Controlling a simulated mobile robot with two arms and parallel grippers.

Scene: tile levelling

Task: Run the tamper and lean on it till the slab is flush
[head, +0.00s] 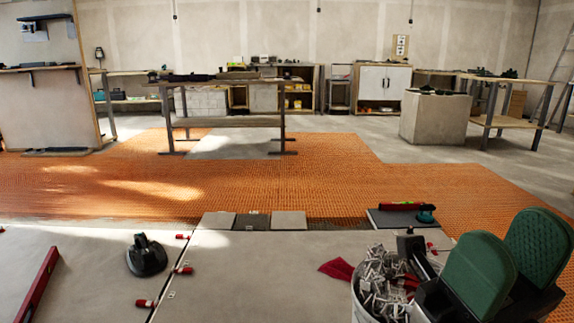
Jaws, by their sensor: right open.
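A black domed tool with a top handle (147,256), which looks like the tamper, stands on the large grey slab at the left; I cannot tell whether it is running. The pale slab (270,262) on the right of the joint fills the front middle. Whether the slabs are flush cannot be told from here. My right gripper (508,246) is at the lower right, its two green-padded fingers apart and nothing seen between them. It is well to the right of the tool, not touching it. My left gripper is out of view.
Red-capped clips (183,270) line the joint. A bucket of grey clips (382,283) stands beside my right gripper, with a red cloth (337,269). A dark slab (398,223) carries a red level and teal cup. Orange matting (250,190) lies beyond; a red bar (37,284) lies left.

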